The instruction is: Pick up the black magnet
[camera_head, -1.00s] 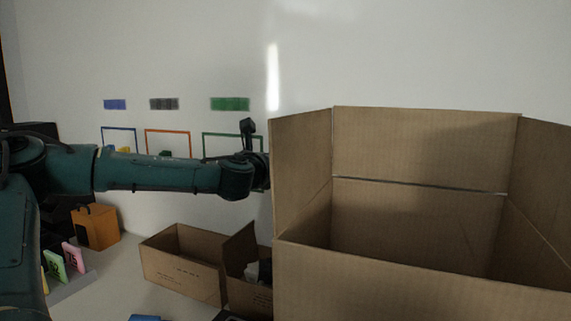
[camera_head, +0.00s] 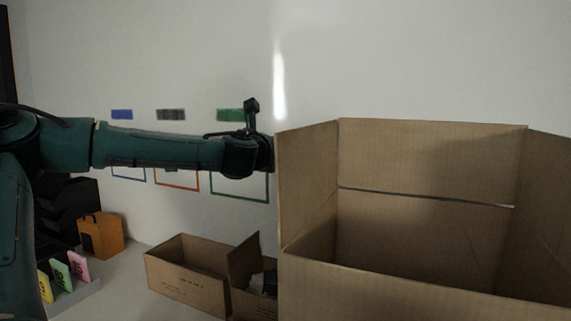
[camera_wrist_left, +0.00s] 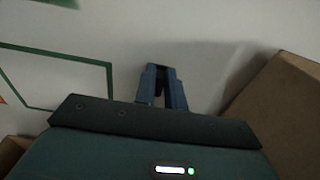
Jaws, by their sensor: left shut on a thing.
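My left gripper (camera_wrist_left: 162,88) shows in the left wrist view with its two blue-grey fingers close together in front of the white wall. A small dark piece (camera_wrist_left: 159,101) sits between the fingers; it appears to be the black magnet, though its shape is too dark to make out. In the head view my left arm reaches across from the left, and its gripper is hidden behind the large open carton (camera_head: 400,285). My right gripper is in neither view.
Small open cartons (camera_head: 185,280) stand on the table left of the large carton. An orange box (camera_head: 101,236) and coloured cards (camera_head: 62,273) are further left. On the wall are blue, dark grey (camera_head: 171,115) and green strips above coloured outlines.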

